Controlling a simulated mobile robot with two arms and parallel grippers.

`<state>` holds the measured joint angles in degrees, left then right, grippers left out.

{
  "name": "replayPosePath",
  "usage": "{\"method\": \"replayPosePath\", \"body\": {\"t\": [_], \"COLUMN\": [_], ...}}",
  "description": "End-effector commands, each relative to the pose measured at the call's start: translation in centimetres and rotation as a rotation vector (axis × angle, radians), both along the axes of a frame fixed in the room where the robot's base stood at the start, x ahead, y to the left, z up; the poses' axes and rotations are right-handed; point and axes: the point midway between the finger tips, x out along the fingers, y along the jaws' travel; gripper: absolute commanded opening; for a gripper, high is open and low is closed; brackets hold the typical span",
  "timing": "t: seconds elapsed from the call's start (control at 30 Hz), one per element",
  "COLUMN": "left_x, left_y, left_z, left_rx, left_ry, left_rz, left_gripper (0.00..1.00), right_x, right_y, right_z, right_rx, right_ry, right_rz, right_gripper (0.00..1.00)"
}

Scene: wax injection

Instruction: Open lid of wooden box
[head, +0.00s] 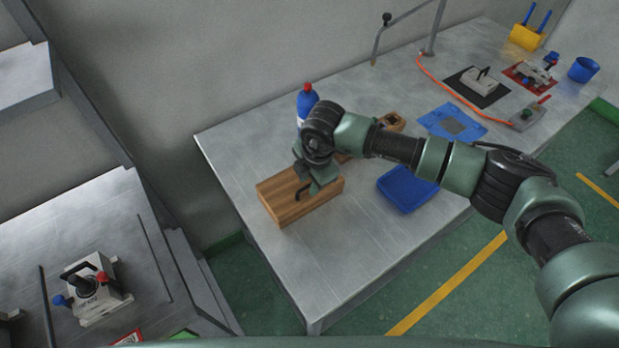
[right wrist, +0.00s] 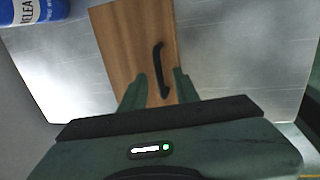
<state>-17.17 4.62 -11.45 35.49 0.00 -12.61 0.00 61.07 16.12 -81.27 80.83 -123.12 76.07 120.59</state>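The wooden box (head: 283,208) sits on the near left part of the metal table, with its lid down. A black bar handle (right wrist: 158,68) stands on the wooden top in the right wrist view. My right gripper (head: 313,184) is above the right part of the box and hides some of its top. In the right wrist view the right gripper (right wrist: 160,77) is open, with its two fingers on either side of the near end of the handle. The handle is between them, with gaps visible on both sides. My left gripper is not in view.
A blue bottle (head: 307,98) with a red cap stands behind the box. A blue tray (head: 405,190) lies to the right. A blue mat (head: 452,122) and several tools are farther back. The table's left end is clear.

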Motion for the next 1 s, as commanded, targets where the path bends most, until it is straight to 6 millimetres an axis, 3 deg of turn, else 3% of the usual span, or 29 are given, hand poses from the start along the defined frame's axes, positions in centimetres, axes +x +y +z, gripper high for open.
{"method": "replayPosePath", "body": {"t": [0.17, 0.3, 1.0], "left_x": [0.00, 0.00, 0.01], "left_y": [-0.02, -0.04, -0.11], "left_z": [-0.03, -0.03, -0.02], "left_rx": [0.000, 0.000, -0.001], "left_ry": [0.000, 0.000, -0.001], "left_rz": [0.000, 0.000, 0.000], "left_gripper": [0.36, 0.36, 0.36], "right_x": [-0.01, -0.02, -0.01], "right_y": [0.04, 0.04, 0.05], "right_z": [-0.06, -0.04, 0.01], "right_rx": [0.001, 0.001, 0.001], "right_ry": [0.000, 0.000, 0.000], "right_rz": [0.001, 0.001, 0.001], "right_gripper": [0.31, 0.00, 0.00]}}
